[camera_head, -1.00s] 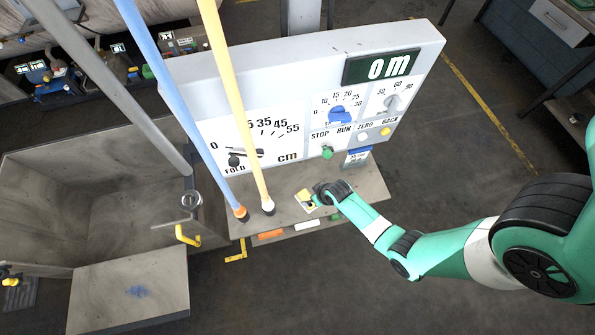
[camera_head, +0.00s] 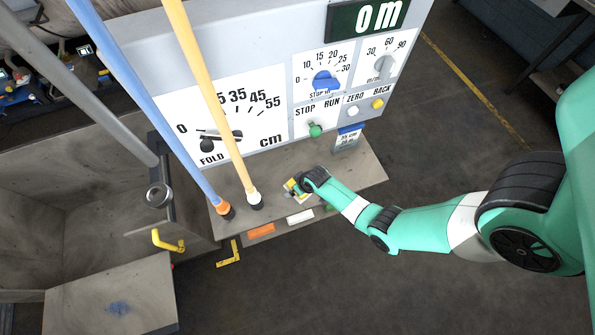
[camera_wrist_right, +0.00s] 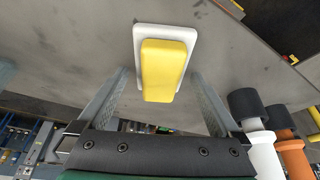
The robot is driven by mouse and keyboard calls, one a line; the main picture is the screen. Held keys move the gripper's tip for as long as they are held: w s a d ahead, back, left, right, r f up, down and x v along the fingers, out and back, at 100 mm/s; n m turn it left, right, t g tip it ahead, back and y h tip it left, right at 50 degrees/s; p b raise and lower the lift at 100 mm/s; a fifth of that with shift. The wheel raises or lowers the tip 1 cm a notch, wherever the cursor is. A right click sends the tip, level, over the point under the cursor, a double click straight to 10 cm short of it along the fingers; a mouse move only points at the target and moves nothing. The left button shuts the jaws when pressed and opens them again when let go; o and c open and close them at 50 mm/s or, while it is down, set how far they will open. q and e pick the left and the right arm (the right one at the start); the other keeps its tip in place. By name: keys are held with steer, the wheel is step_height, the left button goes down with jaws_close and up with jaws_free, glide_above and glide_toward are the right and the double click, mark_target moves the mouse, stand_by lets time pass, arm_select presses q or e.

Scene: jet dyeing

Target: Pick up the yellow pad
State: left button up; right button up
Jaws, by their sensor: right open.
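The yellow pad (camera_wrist_right: 163,72) is a rounded yellow block on a white base, lying on the grey shelf below the control panel. In the head view the pad (camera_head: 292,187) shows small at the shelf's front, partly covered by my right gripper (camera_head: 299,187). In the right wrist view my right gripper (camera_wrist_right: 160,78) is open, with one finger on each side of the pad's near part. Gaps show on both sides, and the gripper is not closed on the pad. My left gripper is out of view.
A blue pole (camera_head: 150,110) and a yellow pole (camera_head: 215,105) stand left of the pad. The panel (camera_head: 235,85) rises behind it. A small card stand (camera_head: 347,140) is to the right. Orange (camera_head: 261,230) and white (camera_head: 300,216) blocks sit along the front edge.

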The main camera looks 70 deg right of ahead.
steer(key=shift+w, duration=0.1)
steer(key=c, duration=1.4)
steer(key=shift+r+p, duration=0.65)
steer(key=shift+p, duration=0.15)
step_height(320, 180, up, 3)
steer(key=p, duration=0.3)
steer(key=shift+a, duration=0.1)
steer(key=s+a+r+p, duration=0.2)
steer(key=a+r+p, duration=0.1)
steer(key=a, duration=0.1)
steer(key=s+a+r+p, duration=0.2)
steer(key=a+p, duration=0.1)
steer(key=a, duration=0.1)
steer(key=s+a+r+p, duration=0.2)
steer(key=a+r+p, duration=0.1)
steer(key=a+p, duration=0.1)
steer(key=shift+s+a+r, duration=0.1)
steer(key=shift+a+r, duration=0.1)
steer(key=shift+r, duration=0.1)
